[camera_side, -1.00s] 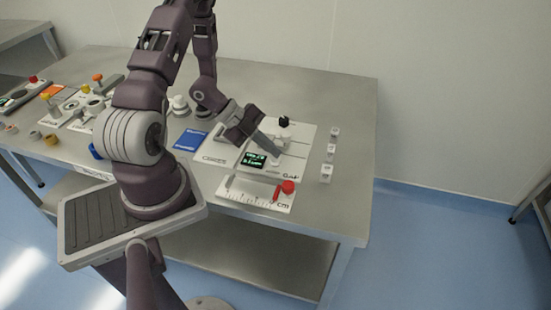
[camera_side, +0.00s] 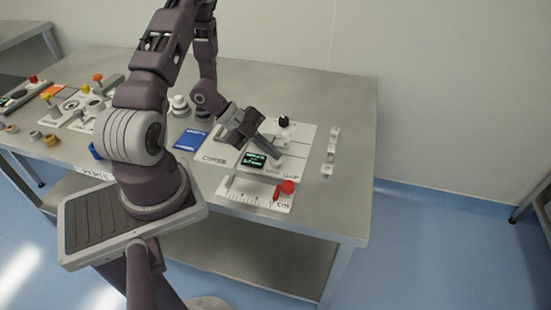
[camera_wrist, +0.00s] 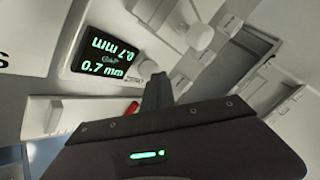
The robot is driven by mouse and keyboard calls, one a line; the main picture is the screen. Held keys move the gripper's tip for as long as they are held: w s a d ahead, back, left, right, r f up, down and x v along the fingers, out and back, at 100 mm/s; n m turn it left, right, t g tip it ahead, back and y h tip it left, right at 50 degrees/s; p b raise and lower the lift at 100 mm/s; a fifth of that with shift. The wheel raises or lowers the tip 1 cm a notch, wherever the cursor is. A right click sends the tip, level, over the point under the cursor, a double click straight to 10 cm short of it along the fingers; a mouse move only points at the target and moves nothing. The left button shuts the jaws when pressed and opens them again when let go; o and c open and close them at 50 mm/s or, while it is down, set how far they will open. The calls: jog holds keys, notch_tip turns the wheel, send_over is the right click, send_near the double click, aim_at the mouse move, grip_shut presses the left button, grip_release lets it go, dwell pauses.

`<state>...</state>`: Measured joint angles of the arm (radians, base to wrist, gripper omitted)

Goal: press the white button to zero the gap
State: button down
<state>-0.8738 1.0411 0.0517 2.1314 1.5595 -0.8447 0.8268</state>
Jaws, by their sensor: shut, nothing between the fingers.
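The gap gauge's dark display (camera_wrist: 104,55) reads 0.7 mm in green in the wrist view. It also shows on the white panel in the side view (camera_side: 254,160). A small white button (camera_wrist: 181,84) appears beside the display's label, partly hidden by my fingers. In the side view the white button (camera_side: 278,163) is a small pale shape by the fingertips. My gripper (camera_wrist: 157,76) is shut and empty, its fingers pointing at the panel close to the button. In the side view my gripper (camera_side: 274,148) reaches down over the panel. I cannot tell whether it touches the button.
A white ruler plate (camera_side: 255,194) with a red knob (camera_side: 287,187) lies in front of the panel. A black knob (camera_side: 284,121) stands behind. A blue card (camera_side: 191,140) lies left. Bare table lies at far right.

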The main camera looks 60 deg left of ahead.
aim_at(272, 159)
jog(key=shift+f, duration=0.15)
dwell(0.4)
jog(key=shift+r, duration=1)
jog(key=shift+r, duration=2.55)
